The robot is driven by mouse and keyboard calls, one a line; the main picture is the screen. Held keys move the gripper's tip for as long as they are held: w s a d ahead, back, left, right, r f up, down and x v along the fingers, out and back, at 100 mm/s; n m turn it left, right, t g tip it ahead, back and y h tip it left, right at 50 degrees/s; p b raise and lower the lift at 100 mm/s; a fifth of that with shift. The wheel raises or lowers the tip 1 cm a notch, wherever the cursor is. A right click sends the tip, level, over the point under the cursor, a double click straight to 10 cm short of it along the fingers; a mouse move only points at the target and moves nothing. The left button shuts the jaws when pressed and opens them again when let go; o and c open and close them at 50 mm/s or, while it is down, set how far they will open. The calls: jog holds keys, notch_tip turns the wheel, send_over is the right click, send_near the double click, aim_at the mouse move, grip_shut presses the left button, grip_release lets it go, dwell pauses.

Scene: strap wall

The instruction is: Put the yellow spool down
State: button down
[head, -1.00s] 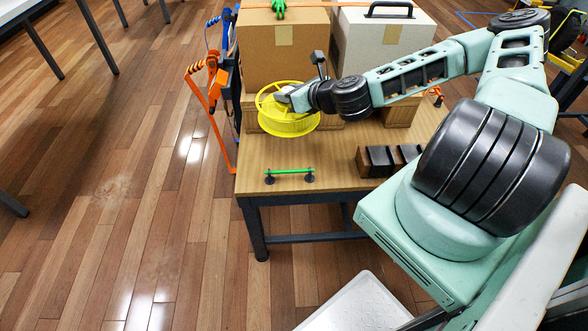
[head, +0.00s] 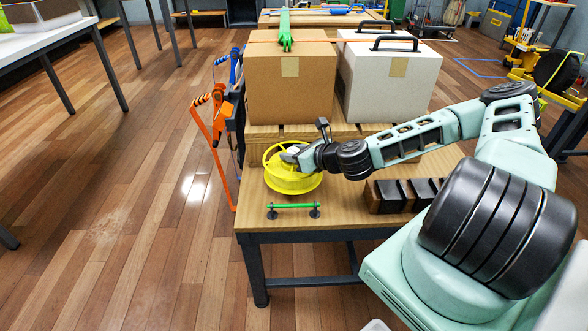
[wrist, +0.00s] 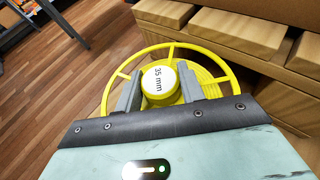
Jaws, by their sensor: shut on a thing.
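The yellow spool (head: 292,180) is at the left end of the wooden table (head: 360,213), in front of the wooden crate base under the boxes. In the wrist view the spool (wrist: 216,70) shows its open rim and a hub with a white "35 mm" label. My gripper (head: 291,152) reaches in from the right and is shut on the spool's hub, with one grey finger on each side of it in the wrist view (wrist: 160,88). The spool looks level. I cannot tell whether its underside touches the table top.
A brown box (head: 290,85) and a white box (head: 392,80) stand behind on the wooden base. A green bar on black posts (head: 294,206) is in front of the spool. Dark blocks (head: 400,196) lie to the right.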

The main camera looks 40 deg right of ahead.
jog(key=shift+f+b, duration=0.5)
jog(key=shift+f, duration=1.8)
jog(key=shift+f, duration=0.1)
jog(key=shift+f, duration=0.1)
jog(key=c, duration=0.9)
grip_release()
jog(key=shift+o, duration=0.2)
